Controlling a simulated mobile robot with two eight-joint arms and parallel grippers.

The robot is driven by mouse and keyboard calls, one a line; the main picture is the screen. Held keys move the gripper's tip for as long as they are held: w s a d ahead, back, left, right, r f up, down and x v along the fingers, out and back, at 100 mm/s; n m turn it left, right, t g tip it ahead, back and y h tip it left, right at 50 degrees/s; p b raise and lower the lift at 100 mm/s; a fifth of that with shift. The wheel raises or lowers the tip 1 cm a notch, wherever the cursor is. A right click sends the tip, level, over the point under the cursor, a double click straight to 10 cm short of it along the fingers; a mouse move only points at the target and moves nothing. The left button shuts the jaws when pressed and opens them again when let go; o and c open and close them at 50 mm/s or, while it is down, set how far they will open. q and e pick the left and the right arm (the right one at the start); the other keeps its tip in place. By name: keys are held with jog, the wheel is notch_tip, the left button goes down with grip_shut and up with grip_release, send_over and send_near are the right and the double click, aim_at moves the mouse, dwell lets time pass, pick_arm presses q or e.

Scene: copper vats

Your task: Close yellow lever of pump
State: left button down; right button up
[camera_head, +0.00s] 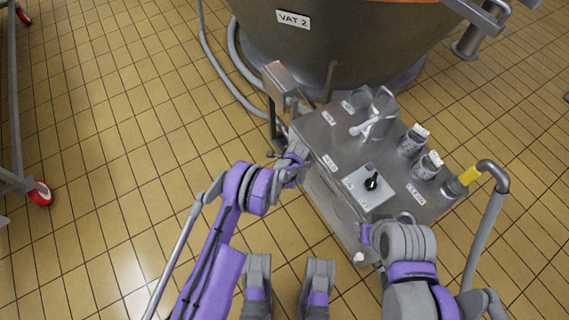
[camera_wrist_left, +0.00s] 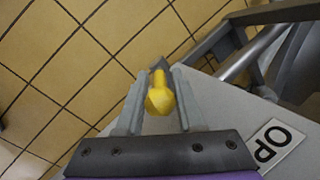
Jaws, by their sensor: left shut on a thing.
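The pump is a grey metal box (camera_head: 330,190) on the tiled floor in the head view. The yellow lever (camera_wrist_left: 159,98) shows in the left wrist view, its rounded knob between my fingers. My left gripper (camera_wrist_left: 160,85) is shut on the lever. In the head view my left gripper (camera_head: 288,158) is at the box's left edge, and the lever is hidden there. A white label reading "OP" (camera_wrist_left: 271,146), cut off by the frame, lies right of the gripper. My right arm's end (camera_head: 375,238) is at the box's front right; its fingers cannot be made out.
The box top carries a black knob (camera_head: 371,182), metal fittings (camera_head: 412,140) and a yellow-banded pipe (camera_head: 470,175). A large vat labelled "VAT 2" (camera_head: 293,19) stands behind. Hoses (camera_head: 222,75) run along the floor. A red-wheeled metal frame (camera_head: 18,180) is at left; the floor between is clear.

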pick_arm(q)
jog(key=shift+s+d+f+t+y+b, duration=0.2)
jog(key=shift+s+d+t+y+b, duration=0.1)
jog(key=shift+t+y+b, duration=0.3)
jog(key=shift+s+d+f+t+y+b, duration=0.2)
jog(key=shift+s+d+t+y+b, duration=0.15)
jog(key=shift+t+b, duration=0.3)
jog(key=c, duration=0.8)
grip_release()
jog(key=shift+a, duration=0.1)
jog(key=p+v, duration=0.2)
jog(key=v, duration=0.8)
jog(key=shift+s+r, duration=0.25)
jog(key=shift+s, duration=0.05)
